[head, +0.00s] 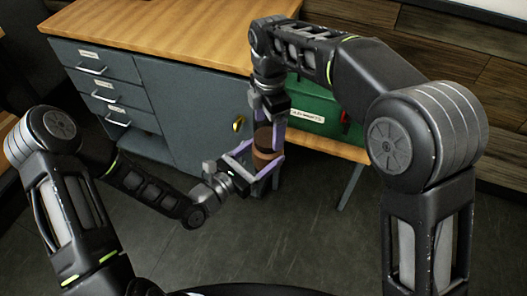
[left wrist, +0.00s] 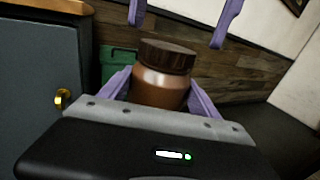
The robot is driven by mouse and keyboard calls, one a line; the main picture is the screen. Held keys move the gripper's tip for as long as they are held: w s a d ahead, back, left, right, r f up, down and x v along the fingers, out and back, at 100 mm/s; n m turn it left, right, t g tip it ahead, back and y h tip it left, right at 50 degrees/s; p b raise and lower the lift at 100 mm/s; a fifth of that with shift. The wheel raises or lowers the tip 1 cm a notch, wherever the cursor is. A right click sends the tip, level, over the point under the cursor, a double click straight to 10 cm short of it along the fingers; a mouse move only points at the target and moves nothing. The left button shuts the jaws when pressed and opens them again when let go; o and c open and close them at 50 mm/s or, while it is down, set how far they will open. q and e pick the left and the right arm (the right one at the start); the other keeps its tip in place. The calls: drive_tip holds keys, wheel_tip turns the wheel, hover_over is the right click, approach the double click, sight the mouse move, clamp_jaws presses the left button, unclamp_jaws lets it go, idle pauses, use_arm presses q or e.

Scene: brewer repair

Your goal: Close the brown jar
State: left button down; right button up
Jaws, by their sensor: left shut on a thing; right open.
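The brown jar (head: 265,158) is held upright in mid-air in front of the workbench. My left gripper (head: 262,165) is shut on its body from the left; in the left wrist view the purple fingers clasp both sides of the jar (left wrist: 158,89). A dark brown ribbed lid (left wrist: 167,55) sits on top of the jar; how tight it is cannot be told. My right gripper (head: 272,121) is open and points down above the lid. Its two spread fingertips (left wrist: 182,32) show above the lid in the left wrist view, apart from it.
A grey cabinet (head: 180,110) with drawers and a wooden top (head: 170,30) stands behind on the left. A green box (head: 313,108) with a white label sits on a lower wooden bench (head: 335,148) behind the grippers. The floor (head: 270,240) in front is clear.

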sight(261, 160)
drive_tip(key=shift+f, duration=1.35)
drive_tip(key=shift+c, duration=0.2)
